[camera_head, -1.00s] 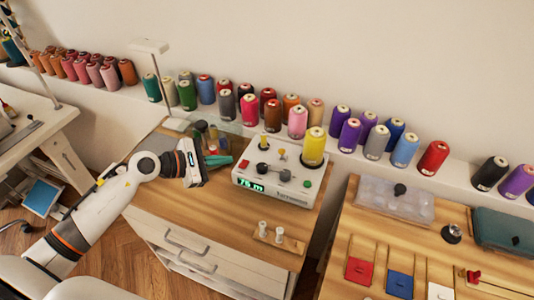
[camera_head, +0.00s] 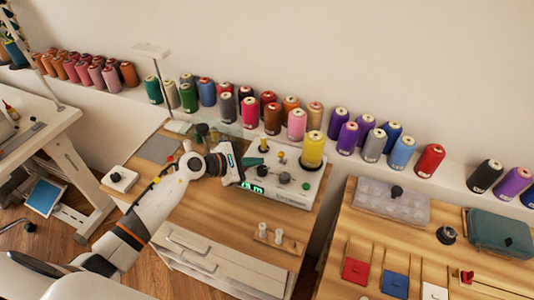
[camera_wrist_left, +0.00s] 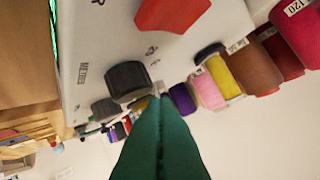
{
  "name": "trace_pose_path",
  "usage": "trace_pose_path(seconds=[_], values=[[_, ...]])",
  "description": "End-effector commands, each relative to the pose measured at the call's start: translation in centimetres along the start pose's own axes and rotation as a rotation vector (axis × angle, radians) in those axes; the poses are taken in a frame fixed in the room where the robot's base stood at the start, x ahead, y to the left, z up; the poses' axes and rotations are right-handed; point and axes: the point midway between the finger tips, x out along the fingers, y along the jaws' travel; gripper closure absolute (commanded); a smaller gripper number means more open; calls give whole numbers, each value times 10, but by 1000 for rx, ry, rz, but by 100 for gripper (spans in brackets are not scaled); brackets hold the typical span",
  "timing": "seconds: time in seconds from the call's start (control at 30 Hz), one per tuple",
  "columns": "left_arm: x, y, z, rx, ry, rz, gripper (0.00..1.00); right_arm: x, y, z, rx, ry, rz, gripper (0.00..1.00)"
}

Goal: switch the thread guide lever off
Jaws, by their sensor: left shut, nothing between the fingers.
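The white winding machine (camera_head: 300,187) stands on the wooden cabinet, with a lit green display partly hidden by my left gripper. Its top carries dark knobs or levers (camera_head: 284,177) and a yellow spool (camera_head: 313,148); I cannot tell for sure which one is the thread guide lever. My left gripper (camera_head: 252,162) is over the machine's left part, its green fingers shut and empty. In the left wrist view, the closed fingertips (camera_wrist_left: 160,98) are beside a dark grey knob (camera_wrist_left: 127,79), with a red button (camera_wrist_left: 172,12) above it. Contact cannot be told. My right gripper is not in view.
Thread cones (camera_head: 250,112) line the ledge behind. A white box with a black knob (camera_head: 119,179) is at the cabinet's left. The cabinet's right front is clear.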

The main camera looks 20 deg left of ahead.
Motion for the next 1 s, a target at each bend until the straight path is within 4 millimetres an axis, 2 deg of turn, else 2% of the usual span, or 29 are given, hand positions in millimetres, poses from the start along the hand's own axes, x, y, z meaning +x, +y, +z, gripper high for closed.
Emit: trace_pose_path(seconds=[0.03, 0.2, 0.4, 0.73, 1.0], values=[[5, -3, -12, -1, 5, -1, 100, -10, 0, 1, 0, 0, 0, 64], [20, -2, -25, -1, 2, -1, 100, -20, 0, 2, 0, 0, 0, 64], [27, 0, -28, 0, 0, -1, 100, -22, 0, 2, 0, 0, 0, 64], [27, -1, -28, 0, -1, 0, 100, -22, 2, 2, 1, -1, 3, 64], [27, -4, -31, -26, -29, 26, 100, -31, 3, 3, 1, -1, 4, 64]])
